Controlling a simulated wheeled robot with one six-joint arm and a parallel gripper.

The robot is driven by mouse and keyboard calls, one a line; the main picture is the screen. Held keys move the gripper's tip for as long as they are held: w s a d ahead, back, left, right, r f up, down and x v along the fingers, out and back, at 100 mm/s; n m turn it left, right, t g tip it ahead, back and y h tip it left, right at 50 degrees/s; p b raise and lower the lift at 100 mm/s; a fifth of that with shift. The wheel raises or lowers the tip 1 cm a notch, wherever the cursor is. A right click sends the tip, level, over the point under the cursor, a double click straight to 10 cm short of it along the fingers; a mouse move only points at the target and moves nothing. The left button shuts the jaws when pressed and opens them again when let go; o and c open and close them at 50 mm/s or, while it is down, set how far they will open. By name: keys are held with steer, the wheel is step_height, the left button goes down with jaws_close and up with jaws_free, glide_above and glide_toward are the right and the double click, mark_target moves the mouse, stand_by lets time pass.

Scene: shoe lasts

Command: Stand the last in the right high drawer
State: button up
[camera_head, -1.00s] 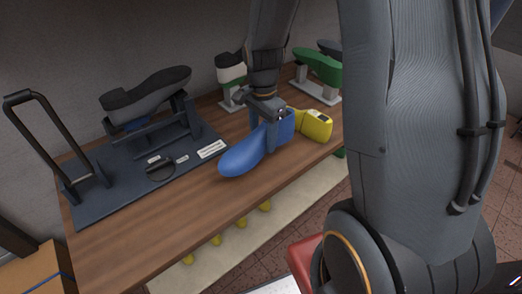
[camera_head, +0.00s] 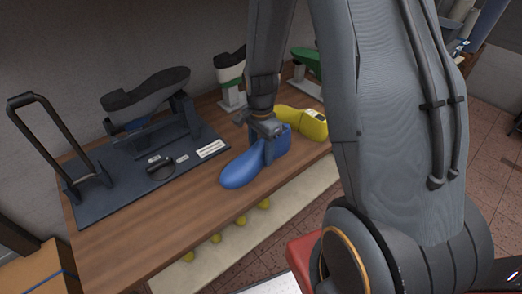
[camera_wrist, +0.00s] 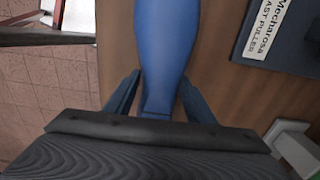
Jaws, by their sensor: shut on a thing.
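A blue shoe last (camera_head: 243,168) is at the front right of the wooden bench, its rounded toe pointing left. My gripper (camera_head: 268,150) is shut on its heel part from above. In the wrist view the blue last (camera_wrist: 162,40) runs between the two fingers of my gripper (camera_wrist: 158,98). The last lies low over the bench top; I cannot tell whether it touches it. A yellow last (camera_head: 300,122) with a dark-marked label lies just behind. No high drawer can be made out in these views.
White-and-green (camera_head: 230,69) and green (camera_head: 307,59) lasts stand on supports at the back. The bench (camera_head: 165,205) is clear at front left. A cream ledge (camera_head: 225,255) with yellow pieces runs below.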

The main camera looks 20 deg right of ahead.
steer(key=shift+f, duration=0.1)
steer(key=o, duration=1.6)
